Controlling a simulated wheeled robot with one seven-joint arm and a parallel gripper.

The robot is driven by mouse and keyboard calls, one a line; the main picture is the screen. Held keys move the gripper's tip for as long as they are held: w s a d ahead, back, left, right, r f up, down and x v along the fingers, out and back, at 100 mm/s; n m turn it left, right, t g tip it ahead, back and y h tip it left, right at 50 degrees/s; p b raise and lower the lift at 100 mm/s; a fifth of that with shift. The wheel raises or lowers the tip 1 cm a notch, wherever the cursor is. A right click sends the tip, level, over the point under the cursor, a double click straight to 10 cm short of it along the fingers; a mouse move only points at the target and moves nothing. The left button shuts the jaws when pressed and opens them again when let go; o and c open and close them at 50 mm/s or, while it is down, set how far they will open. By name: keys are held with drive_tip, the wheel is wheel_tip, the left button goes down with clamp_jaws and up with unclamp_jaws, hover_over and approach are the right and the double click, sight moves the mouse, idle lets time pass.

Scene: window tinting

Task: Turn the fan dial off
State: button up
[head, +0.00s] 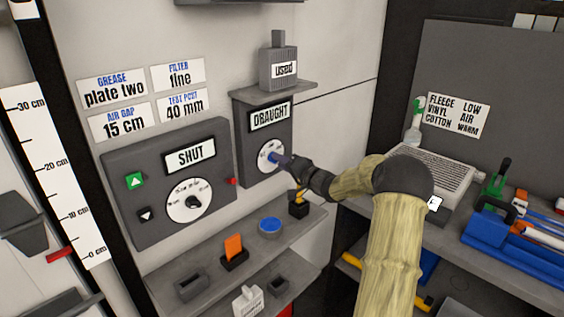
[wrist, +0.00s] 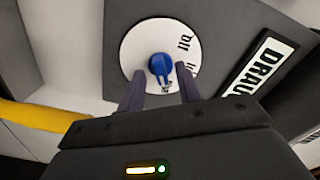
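The fan dial is a round white dial (head: 271,155) on the grey box labelled DRAUGHT (head: 270,115). In the wrist view the white dial plate (wrist: 140,45) has a blue knob (wrist: 160,63) at its centre; its printed marks are turned and partly cut off, so I cannot read the setting. My gripper (head: 283,161) is right in front of this dial. In the wrist view my gripper (wrist: 161,88) has its two dark fingers apart, one on each side below the knob, with a gap to it. Nothing is held. In the head view my gripper partly covers the dial.
Left of the box is a panel labelled SHUT (head: 190,157) with another dial (head: 189,201) and a red button (head: 232,181). A shelf above holds a grey container marked used (head: 283,70). The ledge below holds a blue round item (head: 270,225) and an orange piece (head: 233,247).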

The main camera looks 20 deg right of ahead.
drive_tip(key=shift+w, duration=0.25)
drive_tip(key=shift+a, duration=0.1)
clamp_jaws()
